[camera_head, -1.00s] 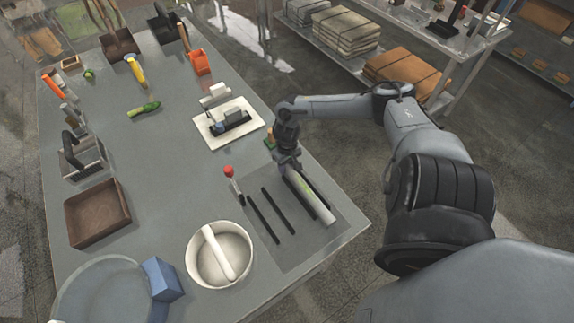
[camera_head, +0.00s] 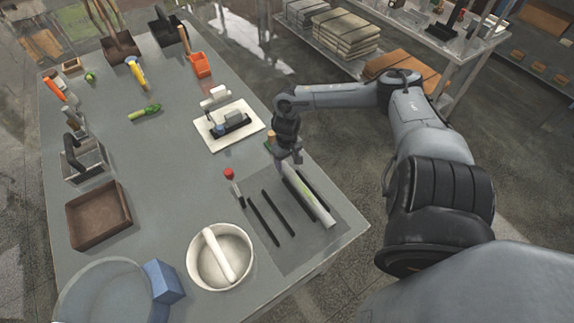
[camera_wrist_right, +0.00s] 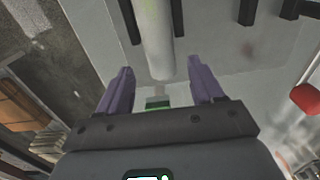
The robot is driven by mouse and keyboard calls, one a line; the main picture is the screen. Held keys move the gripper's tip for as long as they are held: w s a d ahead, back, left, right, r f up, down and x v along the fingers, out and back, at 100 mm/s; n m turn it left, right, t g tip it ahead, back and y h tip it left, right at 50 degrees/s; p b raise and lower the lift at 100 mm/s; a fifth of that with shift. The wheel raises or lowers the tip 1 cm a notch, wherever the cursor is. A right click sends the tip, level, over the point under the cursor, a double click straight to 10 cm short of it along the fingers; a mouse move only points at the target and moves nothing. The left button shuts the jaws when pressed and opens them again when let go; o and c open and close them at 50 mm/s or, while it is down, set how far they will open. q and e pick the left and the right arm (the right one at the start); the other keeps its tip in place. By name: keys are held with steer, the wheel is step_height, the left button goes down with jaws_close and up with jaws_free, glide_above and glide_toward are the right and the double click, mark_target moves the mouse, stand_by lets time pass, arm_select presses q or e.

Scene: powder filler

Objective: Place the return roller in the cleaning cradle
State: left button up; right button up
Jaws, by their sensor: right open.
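The return roller, by its look a pale grey cylinder (camera_head: 312,200), lies on a dark grey mat near the table's right edge. The wrist view shows the roller (camera_wrist_right: 157,40) between two black strips (camera_wrist_right: 130,20), which I take for the cleaning cradle. Two more black strips (camera_head: 263,219) lie to its left on the mat in the head view. My right gripper (camera_head: 288,163) is at the roller's far end. In the wrist view my right gripper (camera_wrist_right: 160,76) has its purple fingers apart, with the roller's end just beyond them. A small green part shows between the fingers.
A white bowl (camera_head: 194,268) with a white bar across it stands left of the mat. A red-tipped tool (camera_head: 231,180) lies near the strips. A white board (camera_head: 250,135) with a black device sits farther back. A brown tray (camera_head: 72,221) is at the left. The table's middle is clear.

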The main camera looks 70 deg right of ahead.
step_height(320, 180, up, 7)
steer(key=p, duration=0.1)
stand_by(0.6)
